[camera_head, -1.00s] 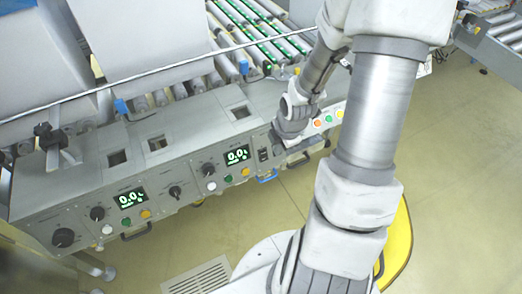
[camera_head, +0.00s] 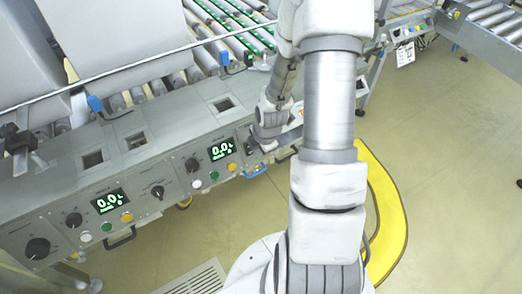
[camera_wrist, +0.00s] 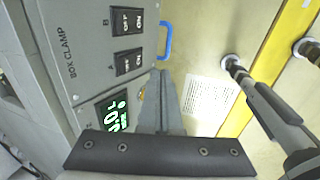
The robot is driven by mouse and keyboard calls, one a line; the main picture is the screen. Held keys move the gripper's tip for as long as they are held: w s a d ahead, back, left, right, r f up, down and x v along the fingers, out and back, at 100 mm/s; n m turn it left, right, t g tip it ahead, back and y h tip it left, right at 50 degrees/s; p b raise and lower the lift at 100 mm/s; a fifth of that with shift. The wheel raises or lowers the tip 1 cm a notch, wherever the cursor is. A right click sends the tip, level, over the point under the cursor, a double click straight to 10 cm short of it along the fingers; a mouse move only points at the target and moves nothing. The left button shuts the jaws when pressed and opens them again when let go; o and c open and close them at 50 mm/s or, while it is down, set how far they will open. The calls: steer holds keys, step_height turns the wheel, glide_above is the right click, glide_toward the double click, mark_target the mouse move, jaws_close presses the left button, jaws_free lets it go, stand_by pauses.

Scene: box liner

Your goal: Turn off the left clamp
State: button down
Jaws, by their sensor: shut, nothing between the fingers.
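The panel marked BOX CLAMP (camera_wrist: 78,58) fills the left of the wrist view. It carries two black rocker switches marked OFF and ON: switch A (camera_wrist: 128,62) is nearer my fingers, and switch B (camera_wrist: 127,20) lies beyond it. I cannot tell which way either rocker is pressed. My gripper (camera_wrist: 160,74) is shut and empty, with its fingertips appearing just beside switch A; contact cannot be told. In the head view, my gripper (camera_head: 264,146) is at the right part of the grey console (camera_head: 145,165), its fingertips mostly hidden.
A green digital display (camera_wrist: 112,112) is beside the switches, and a blue handle (camera_wrist: 165,42) sticks out past them. The console also has knobs and coloured buttons. A roller conveyor (camera_head: 222,22) runs behind it. Open floor (camera_head: 440,150) lies to the right.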

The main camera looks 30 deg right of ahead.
mark_target(250, 151)
steer(key=shift+w+f+b, duration=0.15)
steer(key=shift+w+b, duration=0.25)
steer(key=shift+w, duration=1.4)
steer(key=shift+w+a, duration=0.1)
